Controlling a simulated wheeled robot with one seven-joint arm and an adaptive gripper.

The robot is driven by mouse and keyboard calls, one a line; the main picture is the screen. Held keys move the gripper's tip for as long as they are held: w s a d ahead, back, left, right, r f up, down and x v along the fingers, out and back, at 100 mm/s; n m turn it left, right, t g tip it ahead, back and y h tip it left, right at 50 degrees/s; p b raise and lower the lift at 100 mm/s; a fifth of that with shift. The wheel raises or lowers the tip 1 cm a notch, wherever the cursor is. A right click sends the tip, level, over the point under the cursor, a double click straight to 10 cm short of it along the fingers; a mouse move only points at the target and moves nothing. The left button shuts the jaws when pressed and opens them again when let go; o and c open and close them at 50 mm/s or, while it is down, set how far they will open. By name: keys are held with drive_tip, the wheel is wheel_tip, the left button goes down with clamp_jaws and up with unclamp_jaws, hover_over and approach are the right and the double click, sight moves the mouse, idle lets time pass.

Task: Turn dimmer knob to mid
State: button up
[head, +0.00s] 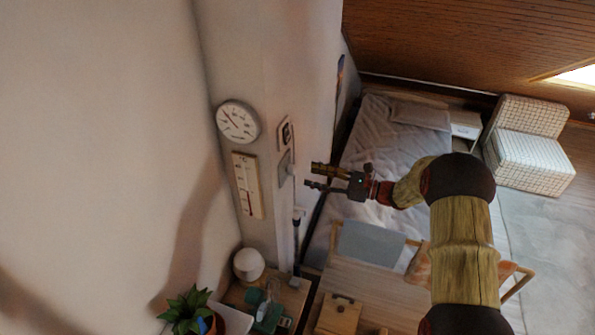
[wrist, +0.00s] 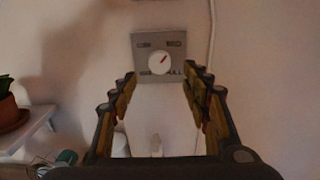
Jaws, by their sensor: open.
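The dimmer is a grey square plate (wrist: 177,48) on the wall, with a round white knob (wrist: 158,65) at its middle. A red pointer on the knob slants to the upper right. Lettering under the knob is partly readable as "FULL". In the head view the dimmer plate (head: 285,166) is seen edge-on, on the narrow wall face. My gripper (head: 310,176) is open and empty, a short gap to the right of the plate. In the wrist view its fingers (wrist: 160,80) spread to both sides below the knob, not touching it.
A round gauge (head: 238,122) and a thermometer (head: 247,186) hang on the wall beside it. Another small wall plate (head: 286,132) sits above the dimmer. Below are a shelf with a lamp (head: 249,264) and a plant (head: 190,310). A bed (head: 385,150) stands behind.

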sight(295, 171)
drive_tip(key=p+x, duration=0.2)
drive_tip(key=x, duration=0.4)
drive_tip(key=shift+w+a, duration=0.1)
drive_tip(key=shift+a, duration=0.25)
drive_tip(key=shift+c, duration=0.8)
drive_tip(key=c, duration=1)
